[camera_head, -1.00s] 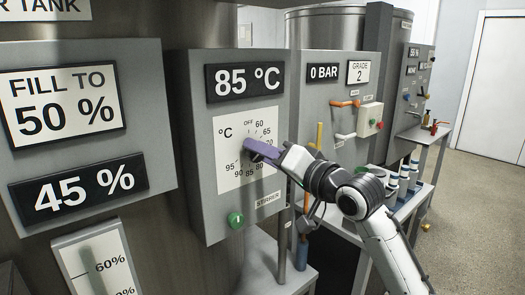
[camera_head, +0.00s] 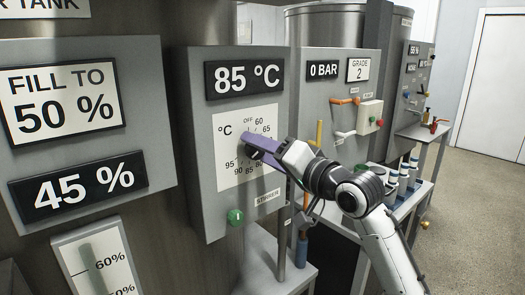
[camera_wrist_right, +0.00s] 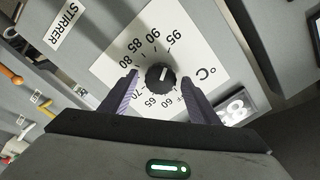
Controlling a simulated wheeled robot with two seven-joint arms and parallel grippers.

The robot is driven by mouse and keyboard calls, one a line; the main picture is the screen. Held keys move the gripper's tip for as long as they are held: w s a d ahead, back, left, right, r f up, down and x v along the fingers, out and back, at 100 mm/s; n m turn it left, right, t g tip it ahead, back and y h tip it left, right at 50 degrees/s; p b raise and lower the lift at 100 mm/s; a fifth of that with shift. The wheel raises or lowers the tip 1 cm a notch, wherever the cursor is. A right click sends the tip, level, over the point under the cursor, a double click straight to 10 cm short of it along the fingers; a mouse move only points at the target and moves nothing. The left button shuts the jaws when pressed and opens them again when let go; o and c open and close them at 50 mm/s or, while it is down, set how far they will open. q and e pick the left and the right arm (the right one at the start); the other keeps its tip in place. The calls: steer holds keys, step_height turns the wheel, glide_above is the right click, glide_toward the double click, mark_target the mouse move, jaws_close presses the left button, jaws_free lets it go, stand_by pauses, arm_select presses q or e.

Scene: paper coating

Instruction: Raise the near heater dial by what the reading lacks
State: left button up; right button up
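The near heater dial (camera_wrist_right: 161,77) is a black round knob on a white °C scale plate (camera_wrist_right: 201,52) marked from OFF and 60 to 95. In the wrist view its white mark points up toward the 90–95 part of the scale. In the head view the knob is hidden behind my right gripper (camera_head: 250,140), which is at the scale plate (camera_head: 228,175). In the wrist view the right gripper's purple fingers are open, one on each side of the knob with gaps. The display (camera_head: 244,79) above reads 85 °C. My left gripper is not in view.
A tank panel (camera_head: 160,100) reads FILL TO 50 % and 45 %. To the right is another panel with a 0 BAR display (camera_head: 323,71), GRADE 2 sign and levers.

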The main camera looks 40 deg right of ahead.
steer(key=s+b, duration=0.2)
steer(key=s, duration=0.8)
steer(key=shift+s+d, duration=0.15)
steer(key=shift+d, duration=0.25)
